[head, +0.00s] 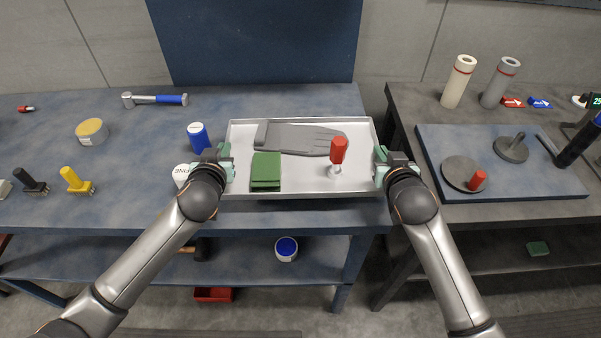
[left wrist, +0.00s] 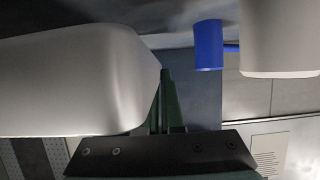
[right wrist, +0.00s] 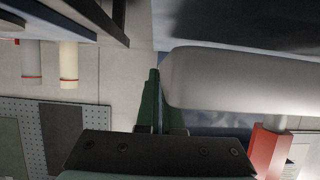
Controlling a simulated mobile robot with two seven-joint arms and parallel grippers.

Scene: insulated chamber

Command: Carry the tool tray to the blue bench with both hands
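The silver tool tray (head: 300,190) is level between my two grippers, over the right end of the blue bench (head: 120,205). Its right end reaches past that bench's edge. In it are a grey glove (head: 295,139), a green folded cloth (head: 266,171) and an upright red-handled tool (head: 338,150). My left gripper (head: 227,165) is closed at the tray's left wall, and my right gripper (head: 381,165) at its right wall. The tray wall shows beside the fingers in the left wrist view (left wrist: 75,80) and right wrist view (right wrist: 235,85). Its clearance above the bench is unclear.
A blue container (head: 198,137) and a white one (head: 181,174) stand close to the tray's left side. A hammer (head: 155,99), a yellow-topped tin (head: 91,131) and brushes (head: 76,181) lie further left. A dark grey bench (head: 410,105) with a blue mat (head: 550,185) stands right, across a gap.

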